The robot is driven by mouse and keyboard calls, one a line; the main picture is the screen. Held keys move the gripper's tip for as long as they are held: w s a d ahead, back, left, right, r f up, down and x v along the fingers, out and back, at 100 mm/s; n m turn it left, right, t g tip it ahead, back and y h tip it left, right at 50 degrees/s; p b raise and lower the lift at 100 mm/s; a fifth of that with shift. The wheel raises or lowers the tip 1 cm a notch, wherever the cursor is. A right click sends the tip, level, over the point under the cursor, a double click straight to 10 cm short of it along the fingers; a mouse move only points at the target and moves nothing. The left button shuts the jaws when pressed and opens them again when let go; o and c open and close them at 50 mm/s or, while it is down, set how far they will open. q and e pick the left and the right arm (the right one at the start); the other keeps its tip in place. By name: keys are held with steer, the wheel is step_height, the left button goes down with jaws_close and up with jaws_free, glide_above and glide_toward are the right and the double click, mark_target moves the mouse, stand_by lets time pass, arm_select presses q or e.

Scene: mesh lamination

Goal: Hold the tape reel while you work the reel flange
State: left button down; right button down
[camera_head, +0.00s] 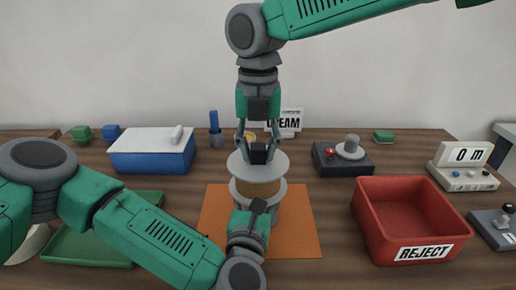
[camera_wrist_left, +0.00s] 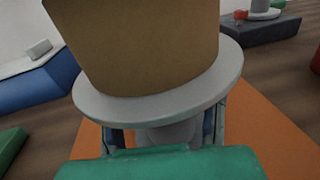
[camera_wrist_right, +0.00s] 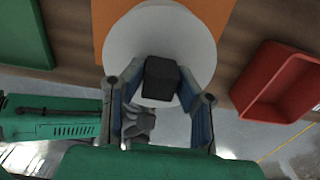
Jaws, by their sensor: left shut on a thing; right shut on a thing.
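The tape reel (camera_head: 258,188) stands upright over an orange mat (camera_head: 302,215), its brown tape wound between pale grey discs. The upper disc is the reel flange (camera_head: 272,163), with a black block-shaped knob (camera_wrist_right: 160,78) on top. My right gripper (camera_head: 259,142) comes down from above and is shut on this knob. My left gripper (camera_wrist_left: 165,138) reaches in low from the front and is shut on the grey stem under the reel's lower disc (camera_wrist_left: 225,90). In the head view my left wrist hides its fingertips and part of the stem.
A red reject bin (camera_head: 408,220) stands at the right, a green tray (camera_head: 85,245) at the left, partly behind my left arm. A blue box (camera_head: 150,158) with a white lid is behind left. A dark device (camera_head: 342,160) with a red button is behind right.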

mark_target(258, 146)
steer(key=shift+r, duration=0.2)
steer(key=shift+r, duration=3.6)
arm_select(q)
steer(key=c, duration=0.7)
jaws_free()
